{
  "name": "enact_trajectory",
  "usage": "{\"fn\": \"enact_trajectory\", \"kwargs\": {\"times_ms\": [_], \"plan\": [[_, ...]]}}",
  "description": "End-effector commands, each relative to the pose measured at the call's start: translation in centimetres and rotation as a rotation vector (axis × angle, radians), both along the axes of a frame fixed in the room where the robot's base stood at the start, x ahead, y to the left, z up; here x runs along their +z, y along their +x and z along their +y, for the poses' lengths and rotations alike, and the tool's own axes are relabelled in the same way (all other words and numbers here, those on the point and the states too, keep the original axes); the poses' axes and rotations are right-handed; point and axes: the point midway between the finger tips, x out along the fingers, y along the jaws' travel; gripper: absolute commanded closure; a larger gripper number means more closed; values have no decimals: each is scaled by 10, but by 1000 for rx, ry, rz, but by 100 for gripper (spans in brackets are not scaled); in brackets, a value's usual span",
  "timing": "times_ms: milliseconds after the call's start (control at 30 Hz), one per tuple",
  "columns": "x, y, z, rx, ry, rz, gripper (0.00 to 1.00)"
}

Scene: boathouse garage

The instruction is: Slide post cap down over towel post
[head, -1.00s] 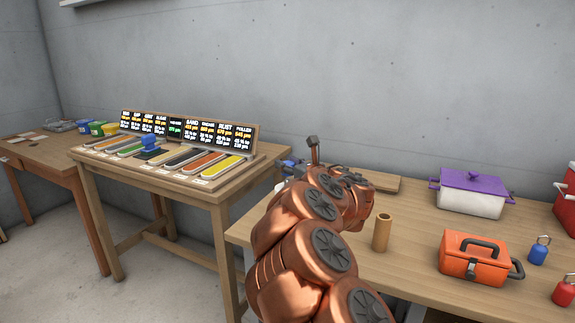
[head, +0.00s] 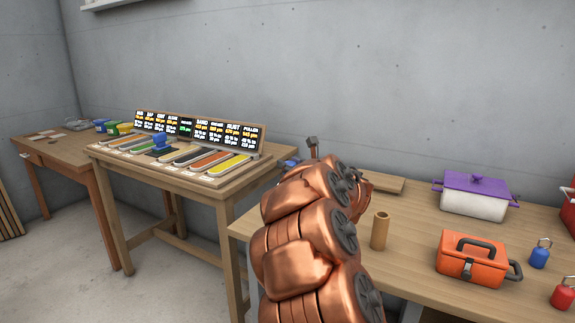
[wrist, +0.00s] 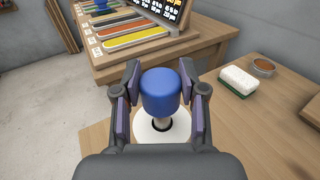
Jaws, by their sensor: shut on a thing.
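The blue post cap (wrist: 160,92) is between the pads of my gripper (wrist: 160,98), which is shut on it. In the head view my copper arm hides the gripper and most of this spot.
A sponge (wrist: 238,81) and a small round tin (wrist: 263,67) lie right of the gripper. A wooden tube (head: 380,230), an orange toolbox (head: 472,262) and a purple-lidded pot (head: 476,195) stand on the bench. A display table (head: 180,165) is at left.

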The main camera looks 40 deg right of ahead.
Motion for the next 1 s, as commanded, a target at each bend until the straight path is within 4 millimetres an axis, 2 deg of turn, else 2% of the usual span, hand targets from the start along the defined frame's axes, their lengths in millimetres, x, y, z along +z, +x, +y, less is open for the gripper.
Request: {"fn": "enact_trajectory", "kwargs": {"times_ms": [367, 800, 1000], "plan": [[-3, 0, 0, 0, -2, 0, 82], [-26, 0, 0, 1, -1, -1, 82], [-28, 0, 0, 1, -3, -1, 82]]}}
